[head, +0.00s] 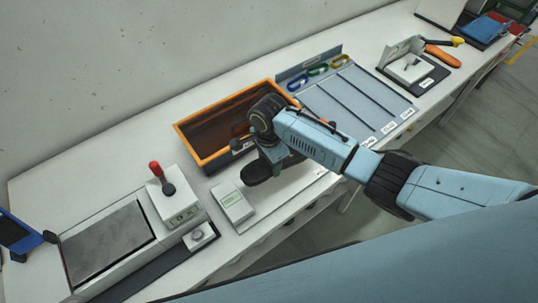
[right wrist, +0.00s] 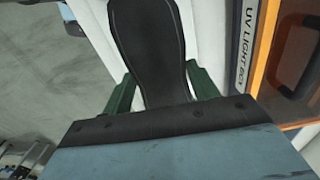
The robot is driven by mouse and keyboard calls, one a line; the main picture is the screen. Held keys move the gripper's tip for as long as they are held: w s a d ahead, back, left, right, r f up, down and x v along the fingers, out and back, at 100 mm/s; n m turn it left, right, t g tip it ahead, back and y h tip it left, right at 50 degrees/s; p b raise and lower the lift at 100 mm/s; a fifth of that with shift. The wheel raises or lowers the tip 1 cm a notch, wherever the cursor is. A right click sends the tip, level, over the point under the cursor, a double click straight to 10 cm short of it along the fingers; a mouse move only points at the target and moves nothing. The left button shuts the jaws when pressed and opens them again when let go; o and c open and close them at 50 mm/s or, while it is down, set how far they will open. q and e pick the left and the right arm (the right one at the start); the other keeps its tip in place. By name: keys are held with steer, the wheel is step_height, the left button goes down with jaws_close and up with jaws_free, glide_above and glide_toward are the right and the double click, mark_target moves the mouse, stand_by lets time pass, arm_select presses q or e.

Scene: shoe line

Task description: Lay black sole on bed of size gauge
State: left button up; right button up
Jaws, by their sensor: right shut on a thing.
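The black sole (head: 258,174) is held in my right gripper (head: 275,161), over the size gauge. In the right wrist view the sole (right wrist: 150,45) lies lengthwise between the two green fingers of my right gripper (right wrist: 161,90), which are shut on its sides. The size gauge has a pale display unit (head: 233,204) and a long white bed (head: 290,190) running right from it. The sole's free end is near the display unit; I cannot tell whether it touches the bed. My arm hides part of the bed. My left gripper is not in view.
An orange-rimmed UV light box (head: 188,138) stands just behind the gauge. A grey divided tray (head: 350,98) is to its right. A press-like machine with a red-knobbed lever (head: 156,170) stands left. The bench's front edge runs close to the gauge.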

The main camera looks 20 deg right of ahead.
mark_target(269, 181)
steer(key=shift+f+b, duration=0.5)
steer(key=shift+f, duration=0.45)
step_height(269, 181, down, 4)
steer(key=b, duration=0.4)
steer(key=shift+f+b, duration=0.65)
steer(key=shift+f, duration=0.55)
steer(key=o, duration=1.2)
step_height(269, 181, up, 13)
steer(key=shift+r+p, duration=0.2)
steer(key=shift+p, duration=0.5)
